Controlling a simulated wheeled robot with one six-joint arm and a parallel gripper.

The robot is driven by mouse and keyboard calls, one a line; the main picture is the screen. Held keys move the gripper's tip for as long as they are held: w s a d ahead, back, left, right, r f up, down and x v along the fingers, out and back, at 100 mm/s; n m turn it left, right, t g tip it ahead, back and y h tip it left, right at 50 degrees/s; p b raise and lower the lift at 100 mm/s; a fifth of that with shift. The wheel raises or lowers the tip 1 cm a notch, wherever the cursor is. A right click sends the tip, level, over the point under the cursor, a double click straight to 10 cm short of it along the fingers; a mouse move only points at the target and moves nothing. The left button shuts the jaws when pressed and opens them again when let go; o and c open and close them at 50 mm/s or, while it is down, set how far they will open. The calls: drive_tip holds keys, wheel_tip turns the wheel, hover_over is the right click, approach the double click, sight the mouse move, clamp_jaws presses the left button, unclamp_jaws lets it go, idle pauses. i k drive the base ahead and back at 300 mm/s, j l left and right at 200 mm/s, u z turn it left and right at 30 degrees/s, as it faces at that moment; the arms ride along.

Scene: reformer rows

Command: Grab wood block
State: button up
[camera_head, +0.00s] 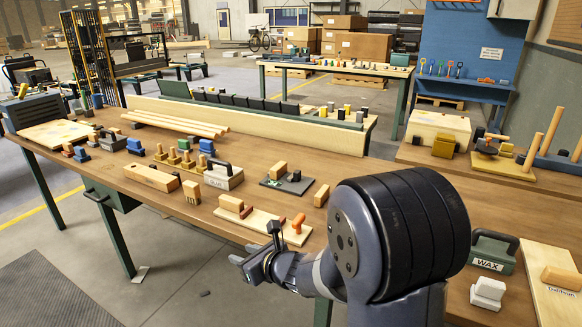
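Several wood blocks lie on the long wooden workbench (120,165). A long wood block (151,178) lies at the front left, with a short wood block (191,191) to its right. Another wood block (321,196) lies alone near the bench's middle. One wood block (231,203) is on a pale board (262,228), and one wood block (278,168) is at a dark plate. I cannot tell which block is meant. My gripper (243,262) is low in the picture, in front of the bench's near edge, apart from these blocks. Its finger opening is unclear.
A grey-handled box (223,178) and yellow pieces stand mid-bench. An orange-handled tool (298,225) is near my gripper. A green WAX box (493,252) and white blocks (488,292) are at right. My arm hides part of the bench. Open floor lies at lower left.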

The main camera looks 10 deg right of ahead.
sight(279, 169)
drive_tip(key=i+j+z, duration=0.65)
drive_tip(key=j+z, duration=0.35)
drive_tip(key=j, duration=0.3)
drive_tip(key=i+j+z, duration=0.15)
drive_tip(key=j+z, duration=0.35)
drive_tip(key=j, duration=0.3)
drive_tip(key=j+z, duration=0.5)
drive_tip(key=j, duration=0.35)
drive_tip(key=k+j+z, duration=0.15)
drive_tip(key=j+z, duration=0.35)
drive_tip(key=j, duration=0.35)
